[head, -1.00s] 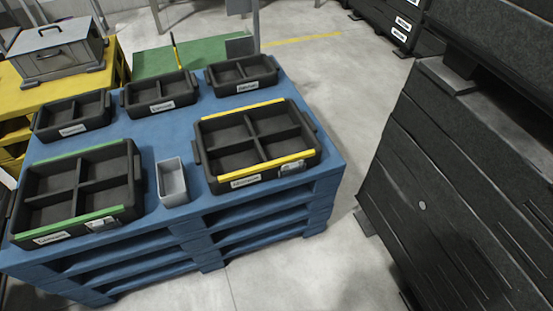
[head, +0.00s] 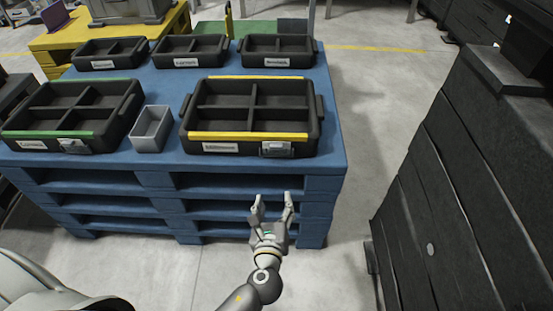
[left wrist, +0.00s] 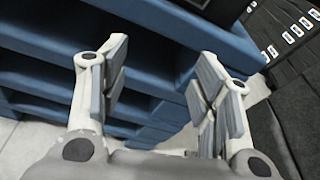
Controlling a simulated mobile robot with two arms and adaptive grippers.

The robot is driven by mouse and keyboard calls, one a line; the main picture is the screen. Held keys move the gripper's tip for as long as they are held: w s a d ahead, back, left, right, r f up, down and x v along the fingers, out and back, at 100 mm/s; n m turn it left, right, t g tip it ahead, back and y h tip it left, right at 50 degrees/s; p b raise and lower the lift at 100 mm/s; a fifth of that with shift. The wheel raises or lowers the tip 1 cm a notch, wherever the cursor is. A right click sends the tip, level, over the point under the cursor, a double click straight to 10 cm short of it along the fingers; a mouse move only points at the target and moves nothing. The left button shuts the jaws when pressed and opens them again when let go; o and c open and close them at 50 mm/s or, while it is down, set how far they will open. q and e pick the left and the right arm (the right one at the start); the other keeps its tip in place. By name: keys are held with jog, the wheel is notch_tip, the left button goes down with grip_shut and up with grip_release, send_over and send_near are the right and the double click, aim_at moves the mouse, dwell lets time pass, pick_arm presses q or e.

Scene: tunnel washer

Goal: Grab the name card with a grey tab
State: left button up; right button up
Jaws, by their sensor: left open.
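The yellow-edged black tray (head: 250,134) sits at the front right of the blue pallet stack. Its front wall carries a white label (head: 221,147) and, further right, a small card or holder with a grey part (head: 276,149). A similar grey piece (head: 74,146) is on the front of the green-edged tray (head: 48,134). Which one is the name card with the grey tab I cannot tell for sure. My left gripper (head: 272,197) is open and empty, in front of and below the yellow-edged tray. In the left wrist view its fingers (left wrist: 162,55) are spread. My right gripper is not in view.
A small grey bin (head: 150,130) stands between the two front trays. Several small labelled black trays (head: 190,62) line the back of the blue pallets (head: 160,182). A tall black stack (head: 460,190) stands at the right. Grey floor lies between.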

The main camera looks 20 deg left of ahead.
pick_arm(q)
notch_tip(320, 180, up, 8)
jog(key=m+t+y+b, duration=0.2)
send_near(276, 150)
jog(key=w+a, duration=0.1)
jog(key=w, duration=0.1)
jog(key=x, duration=0.5)
jog(key=shift+w+d+f+b, duration=0.1)
jog(key=shift+d+b, duration=0.05)
jog(key=shift+b, duration=0.2)
jog(key=shift+w, duration=0.35)
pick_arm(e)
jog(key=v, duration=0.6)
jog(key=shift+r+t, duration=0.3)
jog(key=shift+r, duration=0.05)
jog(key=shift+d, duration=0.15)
pick_arm(q)
jog(key=c, duration=0.9)
